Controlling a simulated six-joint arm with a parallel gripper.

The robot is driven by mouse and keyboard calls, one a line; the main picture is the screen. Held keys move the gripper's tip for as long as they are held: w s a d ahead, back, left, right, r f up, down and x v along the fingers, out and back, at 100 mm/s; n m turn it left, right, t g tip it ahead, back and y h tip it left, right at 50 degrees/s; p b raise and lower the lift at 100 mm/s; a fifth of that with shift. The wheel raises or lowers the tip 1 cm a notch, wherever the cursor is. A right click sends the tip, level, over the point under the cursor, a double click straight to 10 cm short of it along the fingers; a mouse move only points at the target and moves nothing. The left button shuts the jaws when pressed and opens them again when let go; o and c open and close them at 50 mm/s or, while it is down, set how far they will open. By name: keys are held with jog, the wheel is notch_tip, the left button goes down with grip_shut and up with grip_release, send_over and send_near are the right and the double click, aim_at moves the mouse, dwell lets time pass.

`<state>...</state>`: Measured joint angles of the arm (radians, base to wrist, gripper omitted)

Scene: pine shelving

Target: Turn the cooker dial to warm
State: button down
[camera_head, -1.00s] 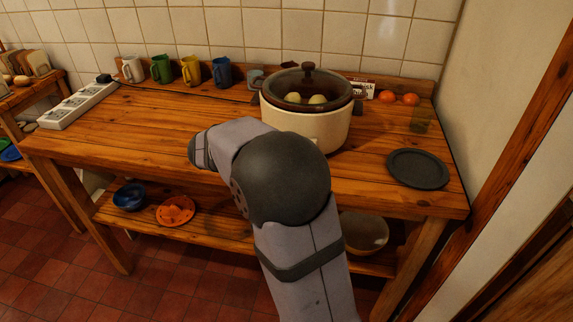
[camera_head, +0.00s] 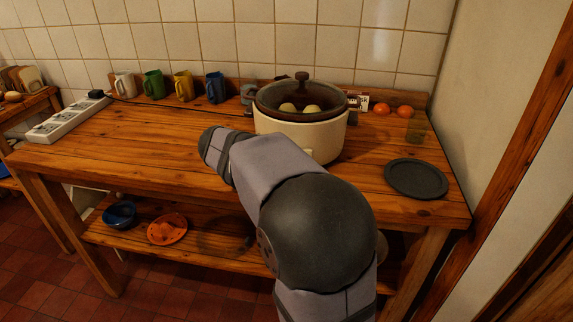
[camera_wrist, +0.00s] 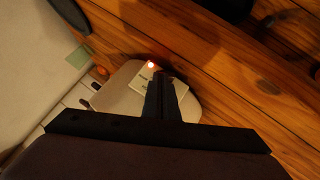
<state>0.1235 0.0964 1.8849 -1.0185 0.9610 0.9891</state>
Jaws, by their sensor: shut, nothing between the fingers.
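The cooker (camera_head: 300,132) is a cream pot with a dark-rimmed lid and a knob on top, at the back right of the table. Pale round things show through the lid. In the wrist view the cooker's cream body (camera_wrist: 118,88) carries a pale panel (camera_wrist: 142,79) with a lit red lamp. My gripper (camera_wrist: 160,80) is shut and empty, its dark fingers over the panel's edge; I cannot tell whether they touch it. The dial is not clearly visible, nor is its setting. In the head view my arm hides the gripper and part of the cooker's front.
A dark plate (camera_head: 416,179) lies right of the cooker. Oranges (camera_head: 404,111) and a glass (camera_head: 416,128) stand behind it. Several mugs (camera_head: 184,85) line the back, and a power strip (camera_head: 68,119) lies at left. The middle-left tabletop is clear. A wall bounds the right.

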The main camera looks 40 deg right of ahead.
jog(key=shift+d+r+p, duration=0.15)
jog(key=shift+r+p, duration=0.2)
jog(key=shift+r, duration=0.4)
jog(key=shift+w+r, duration=0.1)
jog(key=shift+r, duration=0.15)
jog(key=w+r+p+v, duration=0.1)
jog(key=w+v, duration=0.1)
jog(key=v, duration=1)
jog(key=shift+r+p, duration=0.3)
jog(key=shift+r, duration=0.05)
